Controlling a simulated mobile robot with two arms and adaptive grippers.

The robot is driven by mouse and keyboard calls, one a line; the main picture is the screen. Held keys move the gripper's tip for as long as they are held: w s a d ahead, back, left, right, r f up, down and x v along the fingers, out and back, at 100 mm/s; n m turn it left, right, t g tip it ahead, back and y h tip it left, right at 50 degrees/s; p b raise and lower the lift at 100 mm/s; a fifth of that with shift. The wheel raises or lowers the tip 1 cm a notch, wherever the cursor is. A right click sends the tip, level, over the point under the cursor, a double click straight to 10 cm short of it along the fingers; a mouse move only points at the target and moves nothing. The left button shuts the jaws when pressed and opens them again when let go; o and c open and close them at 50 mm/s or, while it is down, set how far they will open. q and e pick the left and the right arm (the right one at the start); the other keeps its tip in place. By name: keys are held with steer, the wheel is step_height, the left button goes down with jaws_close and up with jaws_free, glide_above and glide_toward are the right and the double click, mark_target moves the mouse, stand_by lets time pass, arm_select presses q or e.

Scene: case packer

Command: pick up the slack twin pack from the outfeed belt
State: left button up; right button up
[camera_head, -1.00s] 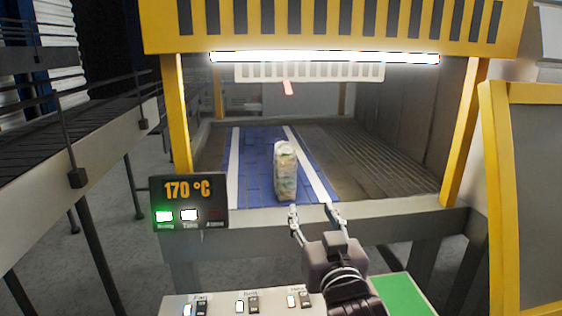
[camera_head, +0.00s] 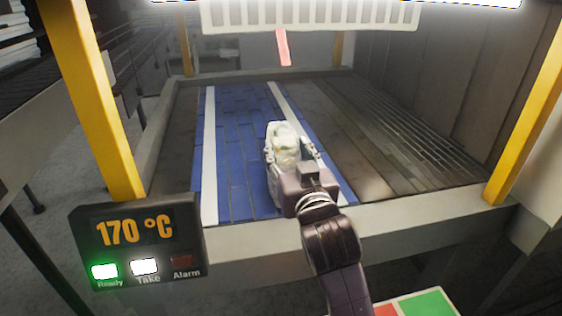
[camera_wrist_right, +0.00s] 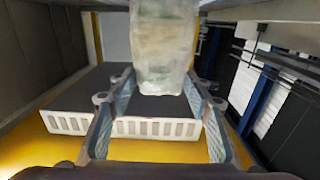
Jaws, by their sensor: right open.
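The twin pack (camera_head: 284,137), a pale, cloudy wrapped pack with greenish contents, stands upright on the blue outfeed belt (camera_head: 236,150). My right gripper (camera_head: 288,153) is at the near side of the pack, with one finger on each side of it. In the right wrist view the pack (camera_wrist_right: 163,45) shows between the spread fingertips, with gaps visible beside it. The right gripper is open. The lower part of the pack is hidden behind the gripper in the head view. My left gripper is not in view.
A display (camera_head: 137,246) reading 170 °C has its Ready and Take lamps lit. Yellow posts (camera_head: 95,100) stand at both sides of the opening. A pale slatted guard (camera_head: 310,15) with a red strip hangs above. Right of the belt is a bare grooved bed (camera_head: 400,140).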

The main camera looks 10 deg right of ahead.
mark_target(283, 133)
steer(key=shift+w+r, duration=0.2)
steer(key=shift+w, duration=0.15)
steer(key=w+p, duration=0.2)
steer(key=w, duration=0.2)
steer(key=shift+w+r+p, duration=0.1)
steer(key=shift+w+p, duration=0.15)
steer(key=shift+p, duration=0.05)
steer(key=shift+w+d, duration=0.1)
steer(key=shift+w, duration=0.2)
steer(key=shift+s, duration=0.1)
jaws_close()
